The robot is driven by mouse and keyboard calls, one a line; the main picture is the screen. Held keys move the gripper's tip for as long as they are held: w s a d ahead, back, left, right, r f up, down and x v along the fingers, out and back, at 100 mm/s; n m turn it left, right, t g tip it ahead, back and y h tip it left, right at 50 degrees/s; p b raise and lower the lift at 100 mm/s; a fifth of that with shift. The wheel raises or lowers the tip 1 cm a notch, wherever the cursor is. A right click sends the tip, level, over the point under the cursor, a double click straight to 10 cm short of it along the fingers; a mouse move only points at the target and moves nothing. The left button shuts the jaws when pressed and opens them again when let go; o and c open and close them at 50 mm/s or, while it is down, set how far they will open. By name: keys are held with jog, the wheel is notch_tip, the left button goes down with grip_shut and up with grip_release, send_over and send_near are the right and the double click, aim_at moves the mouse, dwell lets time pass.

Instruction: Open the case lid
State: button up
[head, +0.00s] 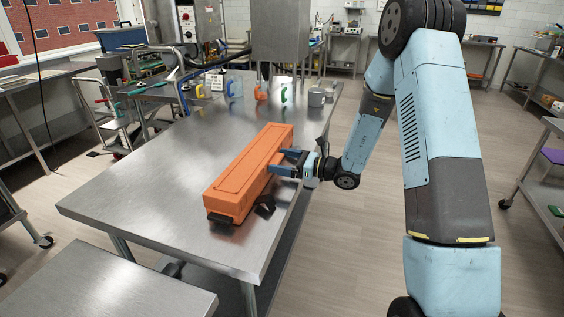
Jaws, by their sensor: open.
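A long orange case (240,185) lies on the steel table, and its lid looks closed. A dark piece (220,218) shows at its near end, and another dark piece (265,206) sits by its right side near the front. My gripper (287,162) is open at the right long side of the case, toward its far half. Its blue fingers reach in to the side of the case. Whether they touch the case or its lid I cannot tell. The left side of the case is hidden.
The steel table (130,190) has free room left of the case. Behind it stand several small coloured items and a grey cup (316,97). A second steel table (140,285) stands at the front left. Open floor (360,230) lies to the right.

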jog(key=shift+c, duration=0.4)
jog(key=c, duration=1.2)
jog(key=shift+w+d, duration=0.1)
jog(key=shift+c, duration=0.2)
jog(key=shift+r, duration=0.15)
